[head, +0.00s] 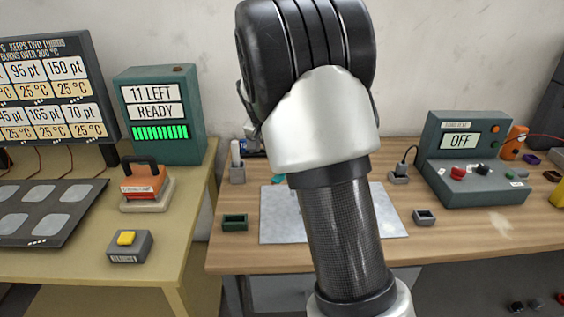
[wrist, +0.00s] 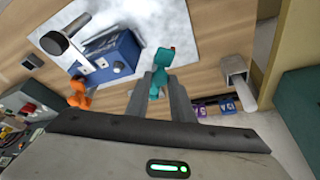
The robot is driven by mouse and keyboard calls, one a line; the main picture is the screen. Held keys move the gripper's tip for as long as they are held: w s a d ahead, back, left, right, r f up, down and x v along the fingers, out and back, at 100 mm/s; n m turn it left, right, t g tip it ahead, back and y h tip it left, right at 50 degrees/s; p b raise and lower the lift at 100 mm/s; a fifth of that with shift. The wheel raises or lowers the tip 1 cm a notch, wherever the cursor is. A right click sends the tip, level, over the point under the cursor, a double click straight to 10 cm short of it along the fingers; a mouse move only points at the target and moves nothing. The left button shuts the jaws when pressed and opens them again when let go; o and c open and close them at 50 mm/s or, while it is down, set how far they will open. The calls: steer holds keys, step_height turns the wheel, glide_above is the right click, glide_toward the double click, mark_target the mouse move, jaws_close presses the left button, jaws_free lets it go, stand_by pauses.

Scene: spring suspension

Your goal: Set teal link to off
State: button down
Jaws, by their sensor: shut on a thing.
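In the wrist view a small teal piece (wrist: 160,66), apparently the teal link, sits between the two fingertips of my gripper (wrist: 160,84). My gripper is shut on it. Its far end has a rounded shape with a small reddish spot beside it. A blue box (wrist: 106,60) with white labels and a metal lever (wrist: 62,38) stands left of it on the pale mat. The label text cannot be read. In the head view my arm hides the gripper and most of the mat (head: 284,226); a bit of teal (head: 279,179) shows beside the arm.
An orange piece (wrist: 78,93) lies left of the gripper in the wrist view. In the head view a green control box (head: 480,162) reading OFF stands right on the wooden table. A yellow-button box (head: 129,245) stands left.

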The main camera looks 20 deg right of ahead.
stand_by(0.3)
steer(key=c, duration=1.5)
jaws_free()
steer(key=shift+c, duration=0.2)
steer(key=p+v, duration=0.1)
steer(key=v, duration=1.6)
steer(key=shift+r+p, duration=0.25)
steer(key=shift+p, duration=0.05)
